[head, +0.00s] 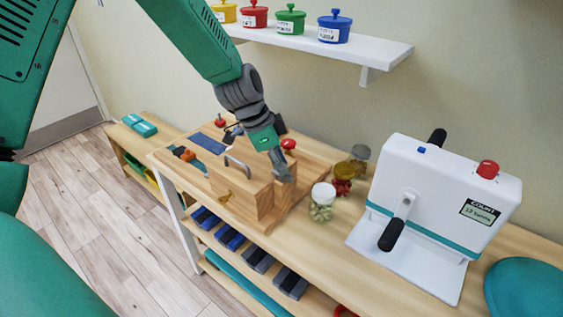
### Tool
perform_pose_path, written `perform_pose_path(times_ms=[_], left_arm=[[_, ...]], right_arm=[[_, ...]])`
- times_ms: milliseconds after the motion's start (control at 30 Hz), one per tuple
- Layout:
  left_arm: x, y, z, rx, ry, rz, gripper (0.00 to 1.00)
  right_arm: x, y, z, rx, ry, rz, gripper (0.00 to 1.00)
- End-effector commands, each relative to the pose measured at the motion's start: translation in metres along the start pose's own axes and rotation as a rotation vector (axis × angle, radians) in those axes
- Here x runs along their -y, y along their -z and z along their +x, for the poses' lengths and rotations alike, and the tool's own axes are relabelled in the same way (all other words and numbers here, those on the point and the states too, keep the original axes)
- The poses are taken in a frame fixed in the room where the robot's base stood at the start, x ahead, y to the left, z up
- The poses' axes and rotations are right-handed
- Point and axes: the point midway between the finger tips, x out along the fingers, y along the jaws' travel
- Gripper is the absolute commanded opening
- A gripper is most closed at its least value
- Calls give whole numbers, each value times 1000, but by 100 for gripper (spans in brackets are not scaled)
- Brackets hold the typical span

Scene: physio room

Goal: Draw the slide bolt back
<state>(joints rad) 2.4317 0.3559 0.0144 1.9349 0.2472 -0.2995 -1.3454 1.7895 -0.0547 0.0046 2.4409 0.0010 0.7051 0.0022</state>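A wooden activity board (245,192) with several fittings lies on the bench. It carries a grey metal handle (238,164), a small brass-coloured fitting (226,197) on its front side and a red knob (289,144). I cannot clearly make out which fitting is the slide bolt; part of the board is behind my gripper. My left gripper (283,171) reaches down over the board's right end, by a wooden block. Its fingers look close together, but whether they are shut or touch anything is unclear. My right gripper is out of view.
Small jars (322,200) stand right of the board. A white crank machine (440,200) with a black handle stands further right. A white wall shelf (330,45) holds coloured pots above. The lower shelf holds dark blue and grey items (230,236). Clear floor lies left.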

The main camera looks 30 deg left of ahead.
Motion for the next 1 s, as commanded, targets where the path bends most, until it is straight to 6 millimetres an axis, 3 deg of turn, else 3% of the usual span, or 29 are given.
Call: perform_pose_path(times_ms=[233,500,533,600,1000], left_arm=[[-17,21,5,-6,4,5,0],[-20,26,7,-7,7,2,0],[-20,26,7,-7,7,2,21],[-21,26,7,-7,7,2,37],[-20,23,0,-7,5,3,37]], right_arm=[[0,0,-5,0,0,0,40],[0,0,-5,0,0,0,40],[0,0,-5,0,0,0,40],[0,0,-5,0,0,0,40],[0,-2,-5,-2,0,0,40]])
